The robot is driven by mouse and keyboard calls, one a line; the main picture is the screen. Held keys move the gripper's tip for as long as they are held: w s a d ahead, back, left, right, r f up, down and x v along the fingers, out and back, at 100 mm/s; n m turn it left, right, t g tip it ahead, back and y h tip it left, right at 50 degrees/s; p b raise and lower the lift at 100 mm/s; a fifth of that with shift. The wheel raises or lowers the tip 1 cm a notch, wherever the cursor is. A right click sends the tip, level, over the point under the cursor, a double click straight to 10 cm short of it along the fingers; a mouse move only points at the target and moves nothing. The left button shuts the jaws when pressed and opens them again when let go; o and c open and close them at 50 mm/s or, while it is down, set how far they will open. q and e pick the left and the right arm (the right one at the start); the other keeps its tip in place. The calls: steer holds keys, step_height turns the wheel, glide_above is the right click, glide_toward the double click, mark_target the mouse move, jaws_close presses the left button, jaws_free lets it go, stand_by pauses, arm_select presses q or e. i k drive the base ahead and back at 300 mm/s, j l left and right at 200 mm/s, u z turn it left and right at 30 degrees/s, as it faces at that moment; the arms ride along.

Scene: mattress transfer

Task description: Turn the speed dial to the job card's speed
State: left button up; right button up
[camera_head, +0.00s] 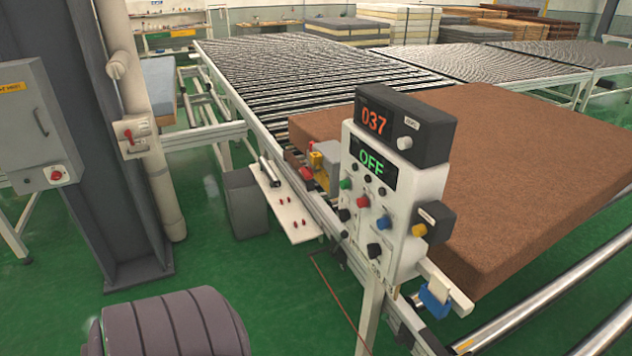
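A white control panel (417,203) stands on a post at the conveyor's side. The dark box (432,120) on its top shows 037 in orange digits on a display (373,118). A pale round knob (404,143) sits on that box beside a small label (412,123) too small to read, so I cannot tell for sure that it is the speed dial. A lower display (370,162) reads OFF in green. I cannot make out a job card. Neither of my grippers is in view.
A brown mattress slab (535,170) lies on the rollers behind the panel. Several coloured buttons, including a blue one (383,222), cover the panel. A white side shelf (286,205) and grey bin (244,203) stand left of it. A grey column (95,130) stands farther left.

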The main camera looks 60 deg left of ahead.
mark_target(344, 215)
steer(key=j+u, duration=0.1)
steer(key=u, duration=0.3)
steer(key=j+u, duration=0.1)
steer(key=u, duration=0.3)
steer(key=j+u, duration=0.15)
steer(key=u, duration=0.25)
steer(key=k, duration=0.05)
